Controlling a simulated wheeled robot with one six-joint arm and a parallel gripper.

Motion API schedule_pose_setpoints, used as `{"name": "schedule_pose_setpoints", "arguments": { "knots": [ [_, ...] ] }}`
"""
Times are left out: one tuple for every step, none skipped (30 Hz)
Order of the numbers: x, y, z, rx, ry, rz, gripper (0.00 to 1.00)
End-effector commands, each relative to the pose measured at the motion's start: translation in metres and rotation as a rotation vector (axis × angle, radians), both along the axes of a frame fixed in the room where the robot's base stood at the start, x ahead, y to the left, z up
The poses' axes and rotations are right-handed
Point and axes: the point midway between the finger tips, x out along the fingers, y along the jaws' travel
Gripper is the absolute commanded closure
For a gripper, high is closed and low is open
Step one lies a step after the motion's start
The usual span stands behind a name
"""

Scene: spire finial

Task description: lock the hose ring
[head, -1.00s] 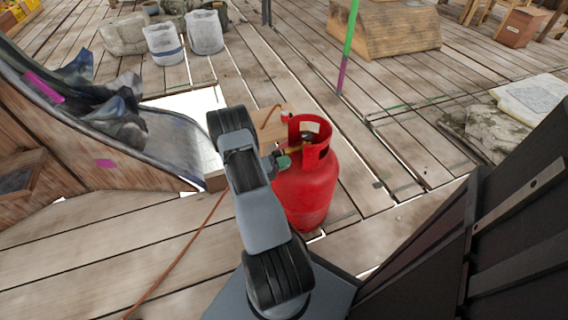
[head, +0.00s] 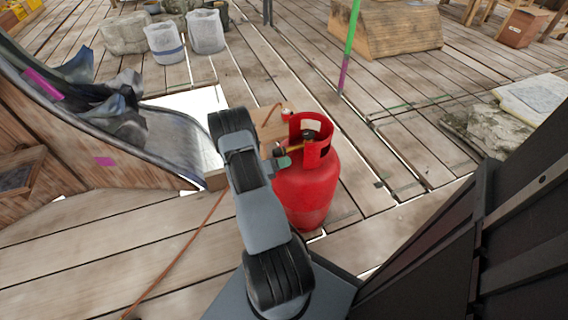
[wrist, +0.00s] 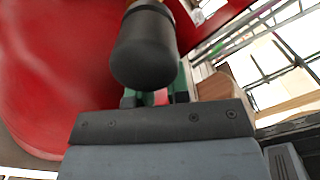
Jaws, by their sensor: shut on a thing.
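A red gas cylinder (head: 308,195) stands upright on the plank deck in the head view, right of my arm. Its red collar surrounds a valve with a brassy fitting (head: 291,150). A small green part (head: 283,162) shows at the fitting's left end; it may be the hose ring. In the wrist view, a dark rounded cylinder (wrist: 145,48) hangs in front of my gripper (wrist: 155,98), hiding part of the grip. My fingers are shut around a green part (wrist: 181,82) below it. The red cylinder wall (wrist: 60,70) is close on the left.
An orange-brown hose (head: 190,245) runs across the deck left of my arm. A wooden block (head: 270,124) sits behind my wrist. A curved wooden hull-like structure (head: 90,160) stands at left, a dark ribbed panel (head: 450,240) at right. Open deck lies beyond the cylinder.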

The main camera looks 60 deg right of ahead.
Motion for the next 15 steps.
{"name": "schedule_pose_setpoints", "arguments": {
  "knots": [
    [0.0010,-0.0016,-0.0019,-0.014,-0.021,0.002,1.00],
    [0.0013,-0.0019,-0.0023,-0.023,-0.033,0.002,1.00],
    [0.0017,-0.0023,-0.0028,-0.034,-0.047,0.002,1.00],
    [0.0021,-0.0025,-0.0031,-0.041,-0.057,0.002,1.00],
    [0.0023,-0.0028,-0.0034,-0.048,-0.066,0.002,1.00],
    [0.0026,-0.0030,-0.0037,-0.056,-0.077,0.002,1.00],
    [0.0027,-0.0033,-0.0039,-0.061,-0.084,0.002,1.00],
    [0.0030,-0.0035,-0.0040,-0.066,-0.091,0.002,1.00],
    [0.0032,-0.0036,-0.0042,-0.071,-0.098,0.002,1.00],
    [0.0033,-0.0038,-0.0042,-0.075,-0.103,0.002,1.00],
    [0.0034,-0.0039,-0.0043,-0.077,-0.106,0.002,1.00],
    [0.0035,-0.0040,-0.0043,-0.081,-0.111,0.002,1.00],
    [0.0037,-0.0041,-0.0043,-0.083,-0.113,0.002,1.00],
    [0.0037,-0.0041,-0.0044,-0.084,-0.115,0.002,1.00],
    [0.0037,-0.0042,-0.0043,-0.086,-0.117,0.002,1.00]
  ]
}}
